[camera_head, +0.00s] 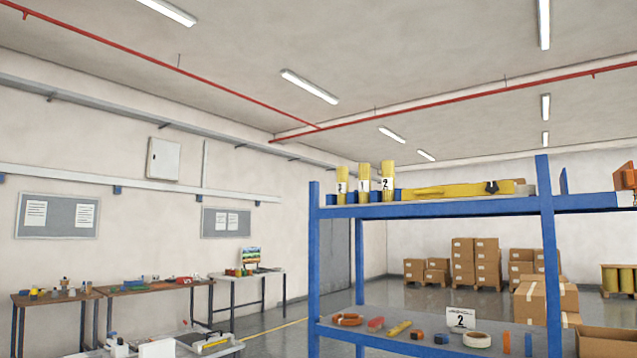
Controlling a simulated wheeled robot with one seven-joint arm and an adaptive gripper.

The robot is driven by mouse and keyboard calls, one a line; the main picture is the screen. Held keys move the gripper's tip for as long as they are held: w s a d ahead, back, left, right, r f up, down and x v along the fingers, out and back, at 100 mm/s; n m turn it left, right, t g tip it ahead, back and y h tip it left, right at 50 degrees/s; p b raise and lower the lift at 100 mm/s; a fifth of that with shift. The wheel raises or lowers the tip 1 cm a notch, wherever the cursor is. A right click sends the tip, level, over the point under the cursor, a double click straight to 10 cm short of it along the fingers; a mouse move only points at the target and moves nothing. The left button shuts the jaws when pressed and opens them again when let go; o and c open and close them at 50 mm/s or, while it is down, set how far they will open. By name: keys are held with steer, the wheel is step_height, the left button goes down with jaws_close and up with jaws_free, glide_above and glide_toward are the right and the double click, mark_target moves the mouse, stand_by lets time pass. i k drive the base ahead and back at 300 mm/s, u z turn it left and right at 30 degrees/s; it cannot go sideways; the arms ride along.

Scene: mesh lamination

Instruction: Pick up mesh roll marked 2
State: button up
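Three yellow mesh rolls stand upright side by side at the left end of the upper shelf of a blue rack (314,270). The right roll (388,172) has a white label that reads 2. The left roll (341,174) has a small label that also looks like a 2. The middle roll (364,171) has a label that looks like a 1. Blue blocks stand beside the rolls and partly hide their bases. My gripper is not in view.
A long yellow item (450,190) lies right of the rolls. The lower shelf holds small tools, a tape ring (476,340) and a card marked 2 (461,318). Cartons (475,262) stand behind the rack. Worktables (150,287) line the left wall.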

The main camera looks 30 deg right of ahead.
mark_target(388, 181)
steer(key=u, duration=0.1)
steer(key=i, duration=2.05)
steer(key=z, duration=1.55)
steer(key=i, duration=0.7)
steer(key=z, duration=0.8)
